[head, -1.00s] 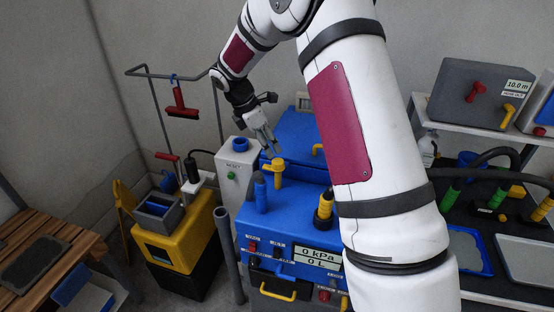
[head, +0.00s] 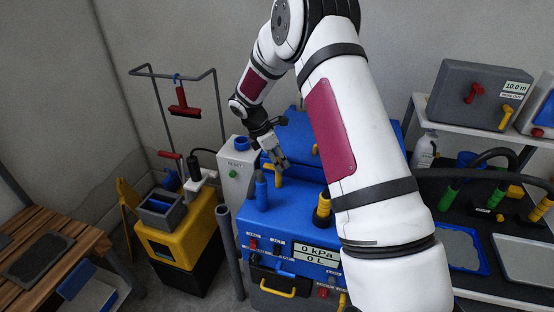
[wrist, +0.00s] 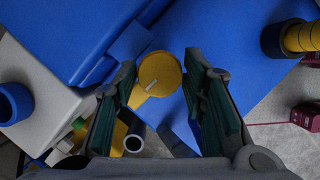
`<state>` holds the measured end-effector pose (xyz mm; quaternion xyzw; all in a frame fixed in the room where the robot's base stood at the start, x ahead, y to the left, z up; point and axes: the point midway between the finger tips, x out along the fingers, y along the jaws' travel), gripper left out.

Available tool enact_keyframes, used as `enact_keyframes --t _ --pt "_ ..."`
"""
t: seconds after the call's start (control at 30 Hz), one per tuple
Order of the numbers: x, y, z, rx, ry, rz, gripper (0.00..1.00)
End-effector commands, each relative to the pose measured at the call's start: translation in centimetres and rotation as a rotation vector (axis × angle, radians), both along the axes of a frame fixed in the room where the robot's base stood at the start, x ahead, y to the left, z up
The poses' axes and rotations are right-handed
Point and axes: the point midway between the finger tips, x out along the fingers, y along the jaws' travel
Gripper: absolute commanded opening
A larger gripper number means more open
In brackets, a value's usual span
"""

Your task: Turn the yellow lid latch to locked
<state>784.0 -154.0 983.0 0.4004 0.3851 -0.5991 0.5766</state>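The yellow lid latch (head: 279,181) stands on the blue machine (head: 285,218), near the front edge of its raised blue lid part (head: 290,128). In the wrist view its round yellow top (wrist: 160,72), with a short pale line, lies between my two fingers. My gripper (head: 281,162) is open and points down at the latch from above. Both fingers (wrist: 160,72) show apart, with a gap to the yellow top on each side. I cannot tell whether the tips are level with it.
A blue post (head: 261,194) stands just left of the latch. A yellow-and-black fitting (head: 323,208) is to its right, and it also shows in the wrist view (wrist: 300,38).

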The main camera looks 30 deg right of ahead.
Motion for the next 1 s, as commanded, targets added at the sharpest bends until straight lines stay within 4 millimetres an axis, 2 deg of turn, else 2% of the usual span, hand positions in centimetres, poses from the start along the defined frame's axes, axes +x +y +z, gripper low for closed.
enact_keyframes --t 0.03,0.1,0.53,1.0 --pt "0.0 0.01 0.02 0.0 0.0 0.0 0.2" --pt "0.0 0.01 0.02 0.0 0.0 0.0 0.06" --pt "0.22 -0.01 -0.12 -0.001 0.0 -0.068 0.06" --pt "0.59 -0.1 -0.31 -0.001 -0.002 -0.452 0.06"
